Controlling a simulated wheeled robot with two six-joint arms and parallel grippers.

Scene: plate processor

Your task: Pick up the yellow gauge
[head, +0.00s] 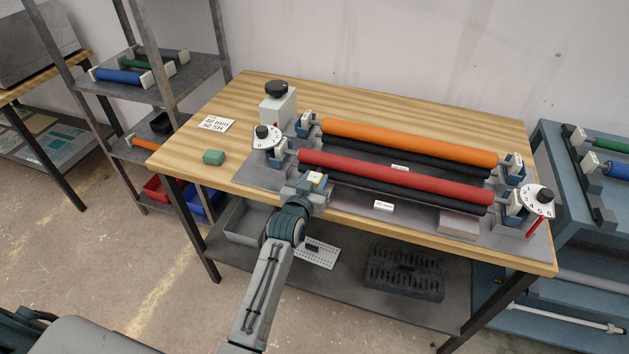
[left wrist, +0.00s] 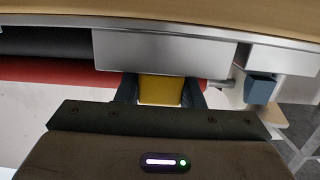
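The yellow gauge (left wrist: 161,90) is a small block that fills the gap between the two dark fingers of my left gripper (left wrist: 160,95) in the left wrist view. The fingers appear to touch it on both sides. In the head view my left gripper (head: 314,184) is at the front left of the roller machine, by the left end of the red roller (head: 390,176). Only a small yellow patch of the gauge (head: 316,178) shows there, and its lower part is hidden. My right gripper is not in view.
An orange roller (head: 410,143) lies behind the red one. Dial knobs stand at the left (head: 265,134) and right (head: 540,197).

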